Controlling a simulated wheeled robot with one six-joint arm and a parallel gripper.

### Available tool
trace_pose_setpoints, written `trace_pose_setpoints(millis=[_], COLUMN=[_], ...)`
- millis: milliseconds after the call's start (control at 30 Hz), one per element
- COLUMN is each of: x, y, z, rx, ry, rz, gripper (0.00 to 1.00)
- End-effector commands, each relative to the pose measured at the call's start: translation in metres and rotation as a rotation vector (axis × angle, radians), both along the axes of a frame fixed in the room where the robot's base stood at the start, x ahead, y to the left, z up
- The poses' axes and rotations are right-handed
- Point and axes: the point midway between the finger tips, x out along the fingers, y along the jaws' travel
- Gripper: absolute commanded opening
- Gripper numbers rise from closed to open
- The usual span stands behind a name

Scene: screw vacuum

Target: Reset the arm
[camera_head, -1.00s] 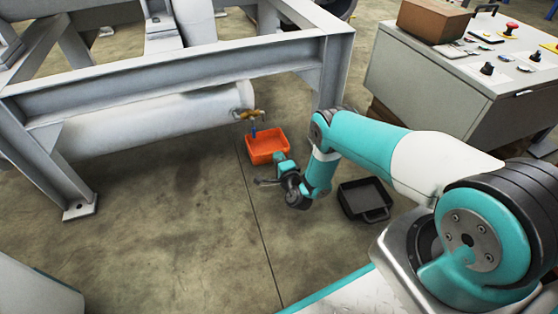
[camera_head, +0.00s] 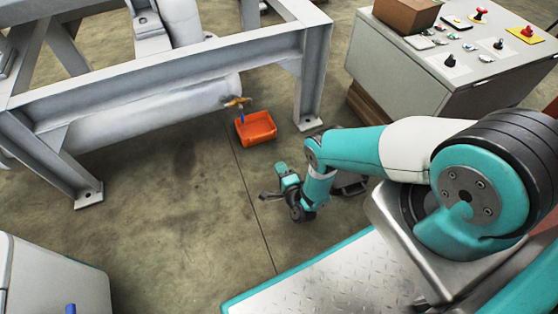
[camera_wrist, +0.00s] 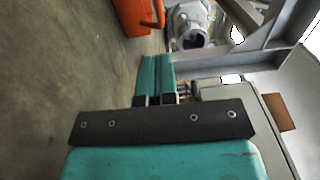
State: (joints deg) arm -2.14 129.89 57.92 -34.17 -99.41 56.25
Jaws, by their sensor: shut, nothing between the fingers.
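My arm (camera_head: 350,148) reaches from the right side of the head view towards the middle, bent down at its elbow. Its wrist (camera_head: 290,185) hangs over the concrete floor, in front of the orange bin and apart from it. In the wrist view my gripper (camera_wrist: 157,60) has its two teal fingers side by side, shut with nothing between them. In the head view the fingers are too small to make out well.
The orange bin (camera_head: 256,128) sits on the floor below a valve (camera_head: 238,102) on a white tank. A grey steel frame (camera_head: 190,62) stands behind. A control cabinet (camera_head: 440,75) is at upper right. A black tray (camera_head: 350,183) is partly hidden by my arm.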

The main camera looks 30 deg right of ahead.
Motion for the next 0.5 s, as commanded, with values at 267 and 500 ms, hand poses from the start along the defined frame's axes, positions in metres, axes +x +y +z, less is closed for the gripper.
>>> trace_pose_setpoints(millis=[267,500], x=[-0.004,0.048], y=[0.000,0.020], z=[0.000,0.034], rx=[-0.001,-0.050], ry=[-0.001,0.042], rz=[0.001,0.083], gripper=[0.00,0.00])
